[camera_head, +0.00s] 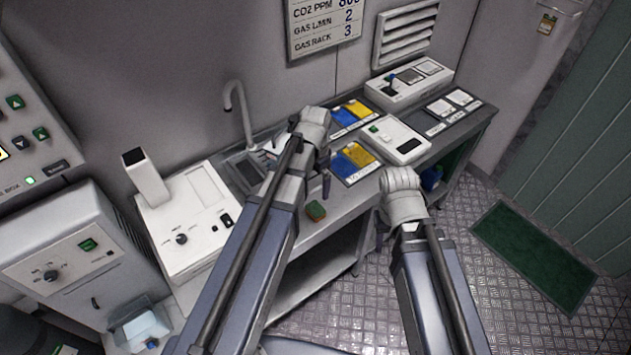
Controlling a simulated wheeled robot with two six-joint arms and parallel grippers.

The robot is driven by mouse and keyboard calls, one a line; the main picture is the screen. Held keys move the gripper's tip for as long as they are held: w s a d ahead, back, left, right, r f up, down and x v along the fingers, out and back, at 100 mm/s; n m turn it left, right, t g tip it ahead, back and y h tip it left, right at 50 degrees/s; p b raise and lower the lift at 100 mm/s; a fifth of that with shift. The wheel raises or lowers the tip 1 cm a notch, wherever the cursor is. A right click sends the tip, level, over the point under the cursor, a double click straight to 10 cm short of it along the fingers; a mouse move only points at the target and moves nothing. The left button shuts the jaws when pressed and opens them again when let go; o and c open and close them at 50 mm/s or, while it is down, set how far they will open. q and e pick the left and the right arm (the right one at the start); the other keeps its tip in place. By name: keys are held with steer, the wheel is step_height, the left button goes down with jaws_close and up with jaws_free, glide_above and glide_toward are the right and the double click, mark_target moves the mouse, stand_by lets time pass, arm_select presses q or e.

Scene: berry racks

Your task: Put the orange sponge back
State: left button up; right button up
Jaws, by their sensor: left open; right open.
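A small block, green on top with orange-brown sides, which looks like the orange sponge (316,211), lies on the front part of the grey counter (345,203). My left gripper (326,186) hangs just above and behind the sponge in the picture, apart from it, open; its fingers are small and partly hidden by my wrist. My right gripper (381,238) is open beyond the counter's front edge, largely hidden by my own wrist. The sink (243,176) with its grey tap (240,106) is left of my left wrist, partly covered by my arm.
Blue and yellow trays (353,158) and a white device (393,138) stand right of the sponge. Another white device (409,84) is at the back. A white machine (187,218) stands at the left end. A green mat (535,255) lies on the open metal floor.

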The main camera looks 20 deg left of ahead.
arm_select(q)
steer(key=s+d+n+y, duration=0.1)
steer(key=s+d+n, duration=0.2)
steer(key=s+d, duration=0.7)
steer(key=s, duration=0.4)
steer(key=shift+s+d+r+n, duration=0.15)
steer(key=shift+d+r+n, duration=0.1)
steer(key=shift+n, duration=0.15)
